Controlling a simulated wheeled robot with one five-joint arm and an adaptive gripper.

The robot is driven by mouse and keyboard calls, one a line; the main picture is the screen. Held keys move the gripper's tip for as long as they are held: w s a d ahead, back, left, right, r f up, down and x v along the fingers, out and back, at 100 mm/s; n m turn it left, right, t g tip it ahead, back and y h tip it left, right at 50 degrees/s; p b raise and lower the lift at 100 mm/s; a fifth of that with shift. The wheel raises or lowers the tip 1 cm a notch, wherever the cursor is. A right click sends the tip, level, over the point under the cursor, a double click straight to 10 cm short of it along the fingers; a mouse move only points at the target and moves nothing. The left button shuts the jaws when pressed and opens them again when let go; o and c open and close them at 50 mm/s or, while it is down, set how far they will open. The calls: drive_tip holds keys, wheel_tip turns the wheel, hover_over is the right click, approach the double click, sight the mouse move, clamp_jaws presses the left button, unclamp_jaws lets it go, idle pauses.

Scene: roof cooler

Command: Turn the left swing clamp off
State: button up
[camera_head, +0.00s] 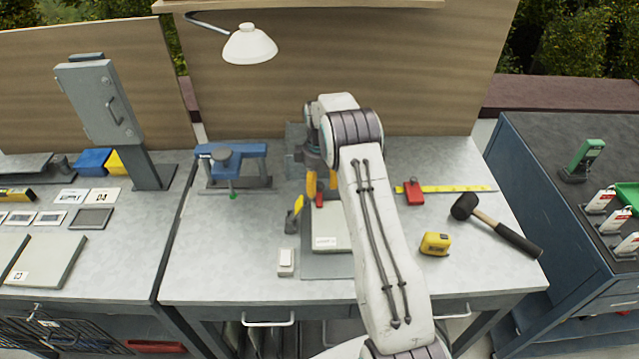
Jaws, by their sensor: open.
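A small clamp with a dark base and a raised yellow lever (298,206), which looks like the left swing clamp, stands at the left edge of a grey fixture plate (328,263). A pale block (330,240) with a label lies on the plate. My gripper (322,188) points down behind the block, to the right of and beyond the yellow lever. Its yellow fingers are apart, and I see no contact with the lever. A small red part (319,201) shows just below the fingers. My arm hides the right side of the fixture and any clamp there.
A white switch box (286,262) sits left of the plate. The bench's left front is clear.

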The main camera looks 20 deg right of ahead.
drive_tip(key=shift+c, duration=0.3)
drive_tip(key=shift+f, duration=0.1)
clamp_jaws()
idle(0.4)
